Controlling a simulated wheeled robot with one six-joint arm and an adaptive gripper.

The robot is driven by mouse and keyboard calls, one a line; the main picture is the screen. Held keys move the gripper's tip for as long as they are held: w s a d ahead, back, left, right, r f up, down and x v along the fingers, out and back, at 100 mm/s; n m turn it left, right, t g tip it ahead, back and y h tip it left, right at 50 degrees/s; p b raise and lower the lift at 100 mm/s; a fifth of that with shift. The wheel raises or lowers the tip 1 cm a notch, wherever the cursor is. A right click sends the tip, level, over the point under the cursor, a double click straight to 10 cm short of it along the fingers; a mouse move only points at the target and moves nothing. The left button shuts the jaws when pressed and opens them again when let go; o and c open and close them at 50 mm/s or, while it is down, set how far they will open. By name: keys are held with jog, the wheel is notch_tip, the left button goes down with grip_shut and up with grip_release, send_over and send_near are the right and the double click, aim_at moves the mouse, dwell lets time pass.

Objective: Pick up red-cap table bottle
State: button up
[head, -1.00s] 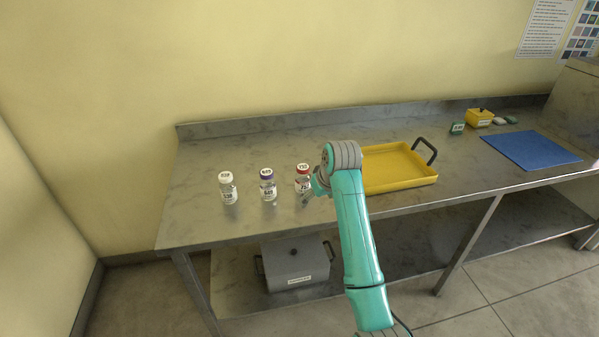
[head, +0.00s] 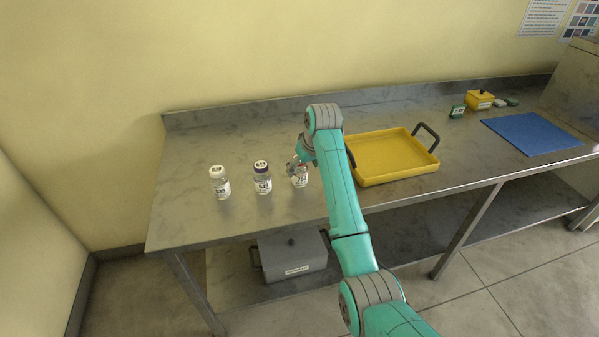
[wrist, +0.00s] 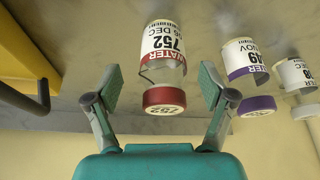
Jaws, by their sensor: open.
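The red-cap bottle (wrist: 164,65) is a clear bottle with a white label reading 752 and a red cap. In the wrist view it appears upside down, between the two fingers of my gripper (wrist: 158,95). The fingers are spread wide, with a gap visible on both sides of the bottle. In the head view the bottle (head: 299,180) stands on the steel table, its cap hidden behind my gripper (head: 296,164), which is over its top.
A purple-cap bottle (head: 262,179) and a white-cap bottle (head: 220,183) stand to the left on the table (head: 190,221). A yellow tray (head: 398,175) with dark handles lies right of my arm. A blue mat (head: 530,134) is farther right. A grey lidded box (head: 292,258) sits below.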

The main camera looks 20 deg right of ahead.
aim_at(300, 173)
jog(key=x, duration=0.4)
jog(key=shift+a+f, duration=0.1)
jog(key=shift+a, duration=0.1)
jog(key=c, duration=1.3)
